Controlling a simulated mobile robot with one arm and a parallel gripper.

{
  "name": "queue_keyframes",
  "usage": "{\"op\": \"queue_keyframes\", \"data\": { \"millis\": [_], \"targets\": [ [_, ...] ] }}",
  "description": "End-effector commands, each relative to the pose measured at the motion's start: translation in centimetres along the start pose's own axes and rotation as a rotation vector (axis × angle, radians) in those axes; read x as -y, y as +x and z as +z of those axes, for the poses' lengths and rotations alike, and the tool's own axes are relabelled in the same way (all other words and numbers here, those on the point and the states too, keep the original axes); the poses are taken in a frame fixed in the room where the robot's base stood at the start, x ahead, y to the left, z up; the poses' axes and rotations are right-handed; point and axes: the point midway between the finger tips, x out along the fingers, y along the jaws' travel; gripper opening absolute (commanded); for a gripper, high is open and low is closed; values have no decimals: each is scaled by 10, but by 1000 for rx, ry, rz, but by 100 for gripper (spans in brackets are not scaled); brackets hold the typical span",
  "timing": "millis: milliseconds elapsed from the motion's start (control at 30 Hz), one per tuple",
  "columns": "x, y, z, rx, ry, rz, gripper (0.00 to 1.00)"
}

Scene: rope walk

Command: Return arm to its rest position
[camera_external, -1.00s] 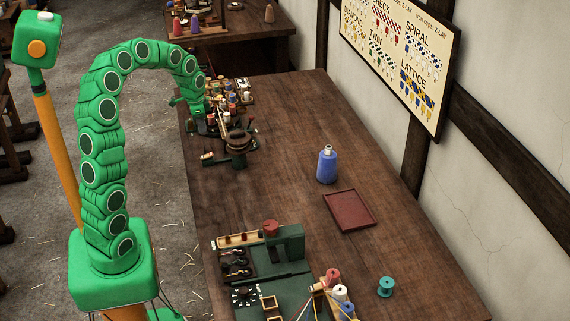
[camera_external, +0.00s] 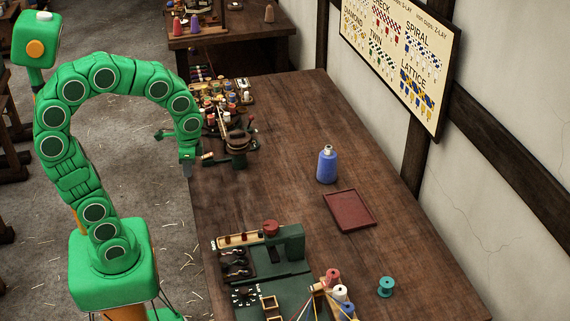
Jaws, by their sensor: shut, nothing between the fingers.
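My green segmented arm (camera_external: 103,79) rises from its base, arches over to the right and hangs down at the table's left edge. My gripper (camera_external: 187,170) is at the lower end of the arm, pointing down beside that edge. It looks small here; its fingers are together with nothing held.
Coloured spools (camera_external: 225,100) crowd the far left of the table (camera_external: 290,130). A green machine (camera_external: 285,260) fills the front. The table's middle is clear.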

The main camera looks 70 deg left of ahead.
Motion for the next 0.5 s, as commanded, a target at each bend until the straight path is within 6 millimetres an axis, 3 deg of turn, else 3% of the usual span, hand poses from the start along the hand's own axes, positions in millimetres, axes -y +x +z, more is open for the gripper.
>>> {"op": "queue_keyframes", "data": {
  "millis": [300, 500],
  "targets": [
    [-72, 3, 58, 19, -96, 35, 0],
    [-99, 9, 88, 35, -147, 56, 0]
  ]
}}
